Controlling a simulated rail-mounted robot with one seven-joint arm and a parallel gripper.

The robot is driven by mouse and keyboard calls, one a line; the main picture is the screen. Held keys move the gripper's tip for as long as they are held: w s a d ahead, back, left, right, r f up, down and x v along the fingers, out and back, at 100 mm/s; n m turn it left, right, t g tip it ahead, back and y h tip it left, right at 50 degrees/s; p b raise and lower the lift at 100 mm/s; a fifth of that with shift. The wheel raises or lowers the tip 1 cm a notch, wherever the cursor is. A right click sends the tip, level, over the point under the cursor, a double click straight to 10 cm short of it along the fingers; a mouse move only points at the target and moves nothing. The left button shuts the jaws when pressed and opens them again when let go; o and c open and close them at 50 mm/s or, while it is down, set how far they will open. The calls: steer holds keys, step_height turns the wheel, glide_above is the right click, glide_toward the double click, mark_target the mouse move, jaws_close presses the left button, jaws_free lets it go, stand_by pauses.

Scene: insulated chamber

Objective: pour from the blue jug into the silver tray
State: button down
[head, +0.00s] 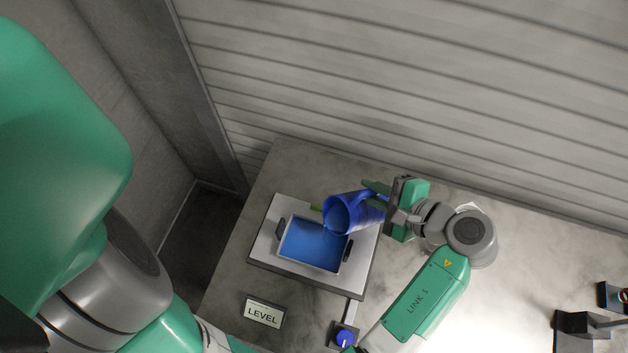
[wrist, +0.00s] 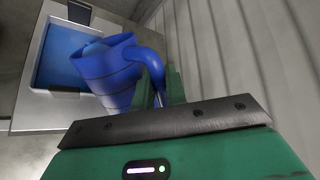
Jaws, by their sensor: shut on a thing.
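The blue jug (head: 352,214) is tilted, with its mouth toward the left over the right part of the silver tray (head: 313,269). Blue liquid (head: 308,243) covers the tray's floor. Blue also shows inside the jug's mouth; I cannot make out a falling stream. My gripper (head: 376,192) is shut on the jug's handle, to the right of the tray. In the wrist view the jug (wrist: 108,75) hangs by its handle (wrist: 154,72) at my gripper (wrist: 160,90), with the tray (wrist: 40,92) behind it at the left.
The tray stands on a pale square plate (head: 267,244) on a grey table (head: 400,283). A sign reading LEVEL (head: 263,312) and a blue button (head: 345,338) are near the front. A ribbed wall (head: 420,90) rises close behind. Dark fixtures (head: 580,330) stand at the right.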

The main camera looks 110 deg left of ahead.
steer(key=shift+s+d+r, duration=0.1)
steer(key=shift+d+r, duration=0.05)
steer(key=shift+r, duration=0.15)
stand_by(0.7)
steer(key=shift+w+a+f+m+g+h, duration=0.65)
steer(key=shift+a+f+m+g, duration=0.15)
steer(key=shift+a+f+m, duration=0.15)
steer(key=shift+w+r, duration=0.15)
steer(key=shift+s+d+f, duration=0.15)
steer(key=shift+s+f, duration=0.05)
steer(key=shift+w+f, duration=0.15)
steer(key=shift+f, duration=0.05)
steer(key=w+a+f+m+g+h, duration=0.1)
steer(key=w+a+f+m+g, duration=0.2)
steer(key=w+a+m+g, duration=0.1)
steer(key=shift+w+a+m+g, duration=0.15)
steer(key=shift+a+m+g, duration=0.35)
steer(key=shift+a+m, duration=0.45)
